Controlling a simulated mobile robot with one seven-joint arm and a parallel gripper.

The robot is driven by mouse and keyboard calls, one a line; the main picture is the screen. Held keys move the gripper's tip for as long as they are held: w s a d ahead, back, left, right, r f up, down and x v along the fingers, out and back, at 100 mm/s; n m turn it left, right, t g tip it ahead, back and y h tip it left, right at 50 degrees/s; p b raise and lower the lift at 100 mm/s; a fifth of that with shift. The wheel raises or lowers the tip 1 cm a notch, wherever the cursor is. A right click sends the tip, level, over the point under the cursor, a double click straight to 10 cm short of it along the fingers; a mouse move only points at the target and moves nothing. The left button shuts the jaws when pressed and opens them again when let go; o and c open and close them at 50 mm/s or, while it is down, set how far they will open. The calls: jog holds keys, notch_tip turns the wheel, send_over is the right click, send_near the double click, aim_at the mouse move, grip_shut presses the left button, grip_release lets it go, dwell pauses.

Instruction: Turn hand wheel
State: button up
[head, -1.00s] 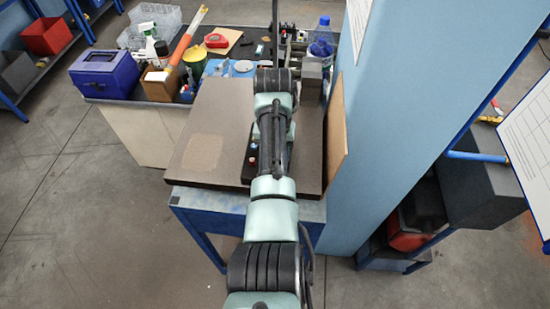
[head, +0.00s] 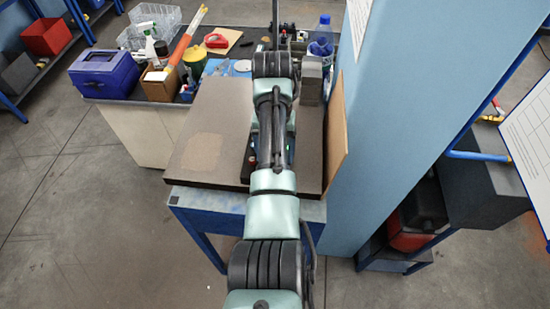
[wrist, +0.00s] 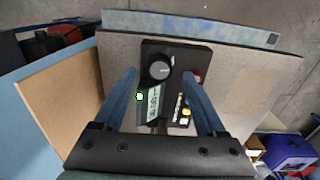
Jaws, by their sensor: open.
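A black control box (wrist: 204,60) lies on the brown board, with a round dark grey knob (wrist: 158,70), which looks like the hand wheel, near its far end. A small lit display and several coloured buttons sit on the box nearer my gripper. My gripper (wrist: 161,76) is open and empty, its two blue fingers apart on either side of the box's middle in the wrist view. Whether they touch anything cannot be told. In the head view my arm covers most of the box (head: 253,162), and the knob and fingers are hidden.
The brown board (head: 205,150) rests on a blue-framed table (head: 222,203). A blue column (head: 390,120) and a tan panel (head: 336,140) stand close on the right.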

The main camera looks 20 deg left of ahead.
notch_tip(320, 180, up, 10)
jog(key=p, duration=0.3)
jog(key=shift+r+p, duration=0.2)
jog(key=shift+p, duration=0.15)
